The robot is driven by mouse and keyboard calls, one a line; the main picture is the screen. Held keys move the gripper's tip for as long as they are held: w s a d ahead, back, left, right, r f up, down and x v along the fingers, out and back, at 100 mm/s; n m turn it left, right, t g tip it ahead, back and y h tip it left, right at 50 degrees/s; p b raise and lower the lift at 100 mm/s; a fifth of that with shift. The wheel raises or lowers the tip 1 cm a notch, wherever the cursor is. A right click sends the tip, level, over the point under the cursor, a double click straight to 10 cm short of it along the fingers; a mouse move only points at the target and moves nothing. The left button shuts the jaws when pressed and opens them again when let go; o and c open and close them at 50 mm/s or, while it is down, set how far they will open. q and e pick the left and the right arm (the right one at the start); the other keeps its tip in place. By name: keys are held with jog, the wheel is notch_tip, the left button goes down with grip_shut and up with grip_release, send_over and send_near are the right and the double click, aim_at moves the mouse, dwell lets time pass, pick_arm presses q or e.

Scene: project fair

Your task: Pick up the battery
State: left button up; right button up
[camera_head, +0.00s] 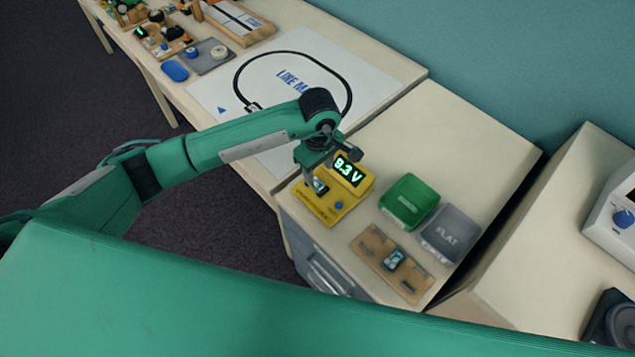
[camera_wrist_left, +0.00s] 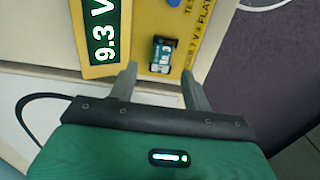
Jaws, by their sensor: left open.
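A small battery (camera_wrist_left: 163,55) with a dark end and a teal and white label sits on the yellow tester (camera_wrist_left: 150,15). The tester's lit display reads 9.3 V in the left wrist view. In the head view the battery (camera_head: 320,186) shows just below my left gripper (camera_head: 313,168), on the tester (camera_head: 322,207). My left gripper (camera_wrist_left: 158,72) is open and empty, its two fingers spread to either side of the battery's near end. The fingers do not visibly grip it. My right gripper is not in view.
A green bin (camera_head: 409,200) and a grey bin marked FLAT (camera_head: 449,233) stand right of the tester. A wooden board (camera_head: 370,247) in front holds a dark teal block (camera_head: 394,260). A line-track mat (camera_head: 225,98) lies behind my left arm. The cabinet top behind the bins is clear.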

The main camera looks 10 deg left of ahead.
aim_at(317, 182)
pick_arm(q)
jog(key=f, duration=0.1)
jog(key=f+p, duration=0.1)
jog(key=f, duration=0.2)
jog(key=shift+a+p, duration=0.3)
jog(key=shift+f, duration=0.55)
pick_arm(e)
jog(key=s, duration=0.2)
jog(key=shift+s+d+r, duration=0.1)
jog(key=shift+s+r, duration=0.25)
pick_arm(q)
jog(key=shift+c, duration=1.4)
grip_shut()
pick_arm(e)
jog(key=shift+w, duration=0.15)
pick_arm(q)
jog(key=shift+r, duration=0.1)
